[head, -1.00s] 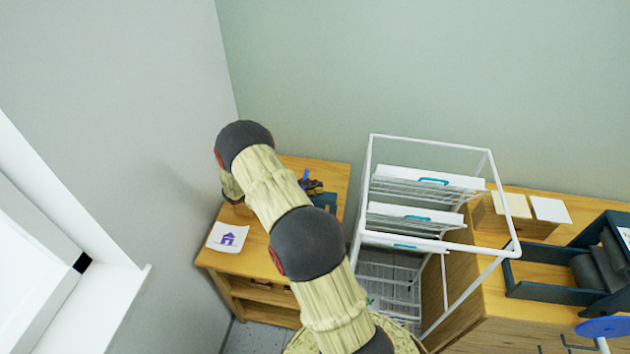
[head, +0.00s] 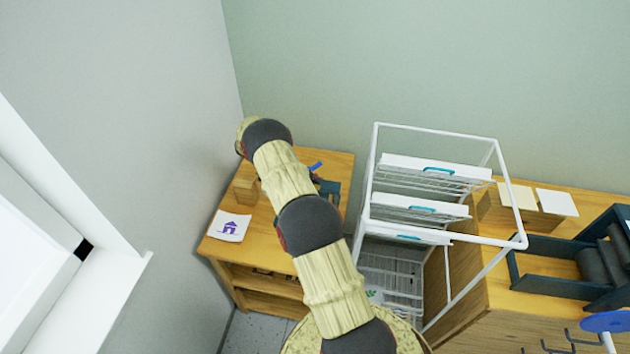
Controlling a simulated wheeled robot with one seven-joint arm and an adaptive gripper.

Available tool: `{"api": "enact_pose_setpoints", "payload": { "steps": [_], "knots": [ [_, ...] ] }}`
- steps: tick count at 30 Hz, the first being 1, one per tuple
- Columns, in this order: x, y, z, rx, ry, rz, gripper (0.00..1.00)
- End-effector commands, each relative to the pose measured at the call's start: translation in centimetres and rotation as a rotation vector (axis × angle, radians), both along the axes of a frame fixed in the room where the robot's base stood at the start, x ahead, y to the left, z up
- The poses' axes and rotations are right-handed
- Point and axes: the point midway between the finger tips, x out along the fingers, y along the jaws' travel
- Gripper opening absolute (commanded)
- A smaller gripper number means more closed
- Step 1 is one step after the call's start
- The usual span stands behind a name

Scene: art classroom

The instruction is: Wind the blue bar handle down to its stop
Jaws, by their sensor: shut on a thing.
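The blue bar handle (head: 315,166) shows as a short, slanted blue piece on the wooden cabinet top left of the white rack. A dark blue-grey device (head: 329,189) stands just beside it, partly covered by my arm. My gripper (head: 313,178) is mostly hidden behind my arm; only a small dark part shows close under the blue bar. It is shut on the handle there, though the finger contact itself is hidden. The handle's lower part and its stop cannot be seen.
The low wooden cabinet (head: 222,252) holds a card with a purple house (head: 231,226) and a wooden block (head: 246,186). The white wire rack (head: 450,133) stands close right. A wall and window ledge (head: 110,290) bound the left.

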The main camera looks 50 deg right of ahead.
Motion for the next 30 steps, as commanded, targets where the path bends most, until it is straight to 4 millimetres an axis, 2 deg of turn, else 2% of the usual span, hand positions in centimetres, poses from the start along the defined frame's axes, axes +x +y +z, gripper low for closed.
{"api": "enact_pose_setpoints", "payload": {
  "steps": [15, 16, 21, 30],
  "knots": [
    [-0.12, 0.08, -0.21, 0.001, 0.002, -0.020, 0.00],
    [-0.13, 0.08, -0.21, 0.001, 0.002, -0.020, 0.17],
    [-0.09, 0.08, -0.15, 0.001, 0.002, -0.020, 0.27],
    [-0.04, 0.07, -0.06, 0.000, 0.001, -0.019, 0.28]
  ]
}}
